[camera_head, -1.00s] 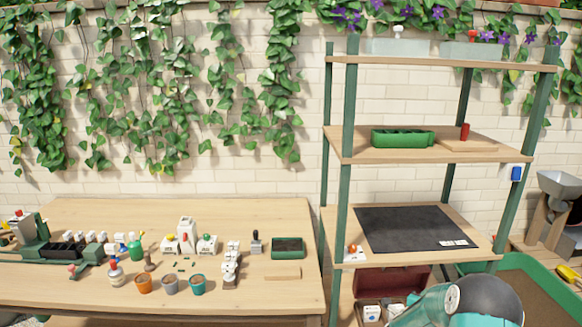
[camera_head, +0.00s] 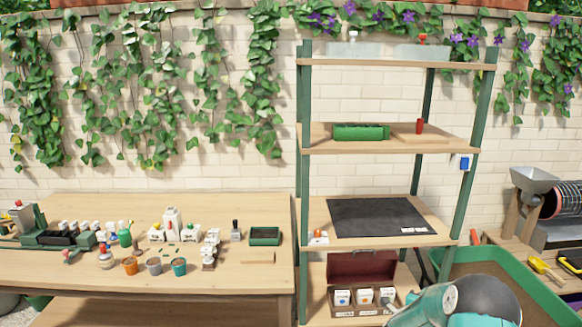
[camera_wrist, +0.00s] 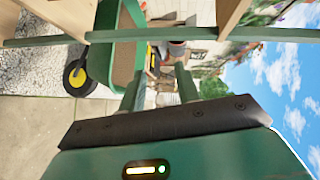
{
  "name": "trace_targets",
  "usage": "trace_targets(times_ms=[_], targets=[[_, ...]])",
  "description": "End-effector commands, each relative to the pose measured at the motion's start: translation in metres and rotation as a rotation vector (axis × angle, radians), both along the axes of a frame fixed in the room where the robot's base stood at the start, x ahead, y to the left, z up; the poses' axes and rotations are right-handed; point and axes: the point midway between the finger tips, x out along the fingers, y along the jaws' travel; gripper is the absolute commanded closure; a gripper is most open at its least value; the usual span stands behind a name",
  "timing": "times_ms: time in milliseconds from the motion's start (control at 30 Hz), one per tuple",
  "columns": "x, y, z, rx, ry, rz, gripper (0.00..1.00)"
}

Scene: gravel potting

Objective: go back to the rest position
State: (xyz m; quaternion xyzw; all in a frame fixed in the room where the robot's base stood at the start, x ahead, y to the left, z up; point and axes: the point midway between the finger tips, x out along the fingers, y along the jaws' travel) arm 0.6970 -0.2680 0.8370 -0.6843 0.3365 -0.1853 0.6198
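My gripper (camera_wrist: 158,80) shows in the wrist view. Its two fingers stand apart, and I see nothing held between them. In the head view only part of my own arm (camera_head: 432,305) shows at the bottom right; the gripper itself is out of that view.
A potting table (camera_head: 60,268) with pots, bottles and a green tray (camera_head: 264,236) stands at left. A shelf rack (camera_head: 304,180) stands in the middle, with an open box (camera_head: 362,268) low down. A green-rimmed bin (camera_head: 520,262) and a hopper machine (camera_head: 535,182) are at right.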

Motion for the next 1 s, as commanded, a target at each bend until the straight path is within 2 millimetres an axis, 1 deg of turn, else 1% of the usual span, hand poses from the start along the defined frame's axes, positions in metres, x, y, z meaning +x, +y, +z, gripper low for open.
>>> trace_targets(times_ms=[67,367,533,633,767,800,867,900,967,1000], targets=[[0.001,0.003,0.0,0.001,0.0,0.003,0.67],[0.017,0.037,0.05,-0.031,0.083,0.149,0.67],[0.021,0.063,0.084,-0.061,0.148,0.255,0.67],[0.018,0.082,0.11,-0.092,0.2,0.335,0.67],[0.007,0.117,0.151,-0.154,0.293,0.472,0.67],[0.001,0.127,0.163,-0.175,0.325,0.515,0.67],[-0.01,0.142,0.18,-0.21,0.373,0.577,0.67],[-0.019,0.153,0.191,-0.234,0.404,0.619,0.67],[-0.033,0.167,0.206,-0.271,0.452,0.678,0.67],[-0.043,0.177,0.215,-0.296,0.487,0.717,0.67]])
